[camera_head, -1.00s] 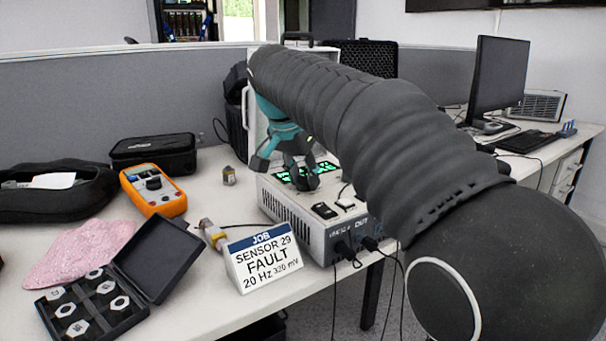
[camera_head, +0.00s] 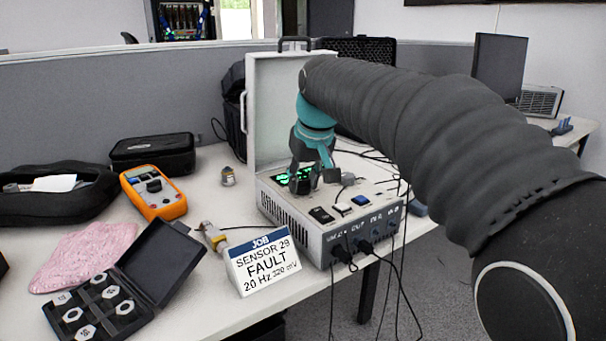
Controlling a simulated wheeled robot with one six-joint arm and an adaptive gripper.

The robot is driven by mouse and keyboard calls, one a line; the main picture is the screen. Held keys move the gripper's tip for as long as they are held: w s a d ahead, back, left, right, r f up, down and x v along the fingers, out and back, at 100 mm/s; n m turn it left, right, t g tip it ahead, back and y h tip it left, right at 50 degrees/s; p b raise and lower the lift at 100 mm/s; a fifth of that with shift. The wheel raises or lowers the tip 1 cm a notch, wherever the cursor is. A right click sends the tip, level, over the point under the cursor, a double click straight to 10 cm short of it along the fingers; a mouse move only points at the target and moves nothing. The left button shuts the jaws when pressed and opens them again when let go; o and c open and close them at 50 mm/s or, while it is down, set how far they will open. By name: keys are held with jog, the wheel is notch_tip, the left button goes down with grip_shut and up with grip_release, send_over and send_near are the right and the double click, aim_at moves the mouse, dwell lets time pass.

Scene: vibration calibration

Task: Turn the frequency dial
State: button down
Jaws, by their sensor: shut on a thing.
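The calibrator (camera_head: 293,218) is a light grey box with its white lid (camera_head: 262,110) standing open at the back. Its top panel has a green lit display (camera_head: 284,180), partly hidden by my gripper. My gripper (camera_head: 306,186), dark with a teal wrist, points down at the panel beside the display. Its fingers are shut on the dark frequency dial (camera_head: 301,187), which they mostly cover. The dial's marking cannot be read.
Cables (camera_head: 385,262) hang from the calibrator's front. An orange multimeter (camera_head: 153,193), a sensor (camera_head: 214,236) on a cable, a small metal sensor (camera_head: 228,176), an open case of hex pieces (camera_head: 150,265) and a pink cloth (camera_head: 85,255) lie left. My arm crosses the right side.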

jog(key=n+g+y, duration=0.1)
jog(key=n, duration=0.2)
jog(key=shift+w+d+n+p, duration=0.1)
jog(key=shift+n+p, duration=0.2)
jog(key=shift+n+g+y, duration=0.6)
jog(key=shift+n, duration=1.7)
jog(key=c, duration=0.8)
grip_release()
jog(key=shift+r, duration=0.1)
jog(key=v, duration=1.1)
jog(key=shift+d+r, duration=0.25)
jog(key=shift+r, duration=0.05)
